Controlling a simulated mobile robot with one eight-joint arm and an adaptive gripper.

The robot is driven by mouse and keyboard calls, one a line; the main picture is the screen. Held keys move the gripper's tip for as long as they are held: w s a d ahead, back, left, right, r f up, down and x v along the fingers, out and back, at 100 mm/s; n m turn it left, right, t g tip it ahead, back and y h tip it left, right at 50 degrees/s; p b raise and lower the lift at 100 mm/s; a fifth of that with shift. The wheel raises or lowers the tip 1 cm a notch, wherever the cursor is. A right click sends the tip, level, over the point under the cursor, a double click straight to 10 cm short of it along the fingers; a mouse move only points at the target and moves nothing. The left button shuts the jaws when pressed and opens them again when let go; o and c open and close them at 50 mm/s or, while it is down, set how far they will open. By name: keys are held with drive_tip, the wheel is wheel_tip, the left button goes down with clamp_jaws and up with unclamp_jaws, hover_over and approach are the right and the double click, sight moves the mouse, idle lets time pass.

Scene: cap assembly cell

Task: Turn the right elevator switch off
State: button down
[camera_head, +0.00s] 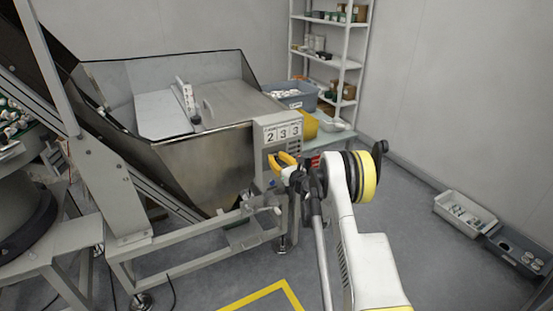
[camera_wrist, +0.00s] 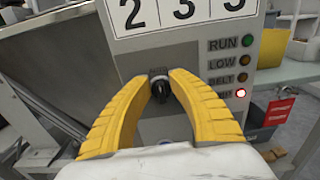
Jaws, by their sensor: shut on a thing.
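A grey control box (camera_head: 271,133) with large digits stands on the right side of the steel hopper. It fills the upper middle of the wrist view (camera_wrist: 196,60). A black rotary switch (camera_wrist: 160,87) sits on its front, below the digits. My gripper (camera_wrist: 161,76) has its two yellow fingers on either side of the switch, with the tips shut on it. In the head view, my gripper (camera_head: 281,159) is at the box's lower front, and the switch is hidden there. Beside the labels RUN, LOW and BELT are unlit lamps; the lowest lamp (camera_wrist: 240,93) glows red, its label partly covered.
The steel hopper (camera_head: 200,165) stands on a metal frame left of the box. A shelf rack (camera_head: 342,60) and a blue-grey bin (camera_head: 292,95) are behind. Grey trays (camera_head: 463,214) lie at the right wall. The floor between is open.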

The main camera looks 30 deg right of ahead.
drive_tip(key=n, duration=0.4)
drive_tip(key=shift+a+n, duration=0.2)
drive_tip(key=shift+n, duration=0.1)
drive_tip(key=shift+a+f+n, duration=0.15)
drive_tip(key=shift+n, duration=1.85)
drive_tip(key=c, duration=1.2)
unclamp_jaws()
drive_tip(key=shift+o, duration=0.2)
drive_tip(key=s, duration=1.2)
drive_tip(key=shift+d, duration=0.2)
